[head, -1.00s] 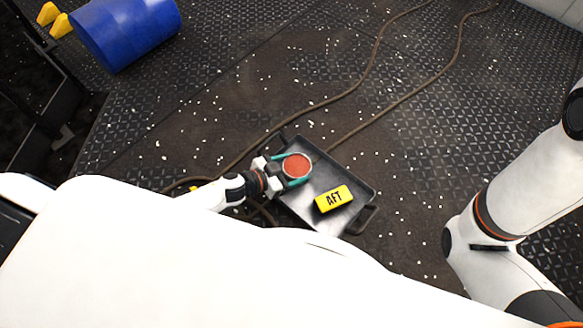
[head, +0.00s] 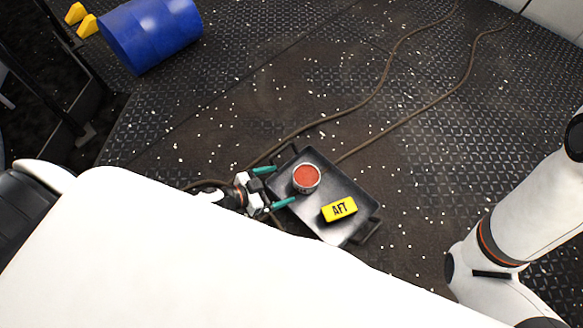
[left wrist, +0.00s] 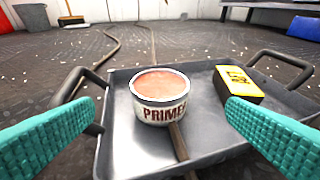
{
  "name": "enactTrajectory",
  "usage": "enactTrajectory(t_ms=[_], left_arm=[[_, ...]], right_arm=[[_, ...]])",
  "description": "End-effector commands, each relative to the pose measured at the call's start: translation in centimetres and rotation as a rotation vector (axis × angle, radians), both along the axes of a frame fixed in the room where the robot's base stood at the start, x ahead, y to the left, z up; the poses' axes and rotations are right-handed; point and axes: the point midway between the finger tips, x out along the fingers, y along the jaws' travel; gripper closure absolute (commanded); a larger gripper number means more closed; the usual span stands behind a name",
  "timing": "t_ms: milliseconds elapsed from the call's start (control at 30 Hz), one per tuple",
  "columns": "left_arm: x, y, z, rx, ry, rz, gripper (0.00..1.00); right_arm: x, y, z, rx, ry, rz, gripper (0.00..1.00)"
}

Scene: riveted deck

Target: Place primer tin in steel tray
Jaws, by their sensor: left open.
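The primer tin (head: 306,178), a round tin with a reddish top, stands upright inside the steel tray (head: 334,228). In the left wrist view the tin (left wrist: 160,97) shows its PRIMER label, and the tray (left wrist: 118,150) lies around it with a handle at each side. My left gripper (head: 274,186) is open at the tray's left edge, with its teal fingers apart and the tin clear beyond them. In the left wrist view the open fingers (left wrist: 160,125) frame the tin without touching it. My right arm shows at the right, but its gripper is out of view.
A yellow block marked AFT (head: 339,209) lies in the tray, right of the tin. Brown cables (head: 375,97) run across the deck behind the tray. A blue drum (head: 152,35) lies at the back left, near yellow wedges (head: 82,20). The deck right of the tray is clear.

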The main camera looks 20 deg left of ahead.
Motion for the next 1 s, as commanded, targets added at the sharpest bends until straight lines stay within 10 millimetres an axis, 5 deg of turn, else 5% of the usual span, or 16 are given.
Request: enactTrajectory(t_ms=[300,567,667,767,900,1000], left_arm=[[-2.2,1.7,1.2,0.0,0.0,0.0,0.05],[-0.9,0.8,2.5,-0.017,-0.04,-0.002,0.05],[2.4,-1.5,6.7,-0.064,-0.15,-0.009,0.05],[6.7,-4.7,14.0,-0.136,-0.329,-0.017,0.05],[11.0,-8.8,27.3,-0.252,-0.625,-0.026,0.05],[11.7,-10.6,37.4,-0.336,-0.844,-0.028,0.05]], right_arm=[[1.3,-0.1,-0.3,0.003,0.042,0.004,0.33],[1.3,-0.1,-0.4,0.004,0.041,0.004,0.33],[1.3,-0.1,-0.4,0.003,0.041,0.004,0.33],[1.3,-0.1,-0.4,0.003,0.041,0.004,0.33],[1.2,-0.1,-0.3,0.003,0.041,0.004,0.33],[1.2,-0.1,-0.3,0.003,0.04,0.004,0.33]])
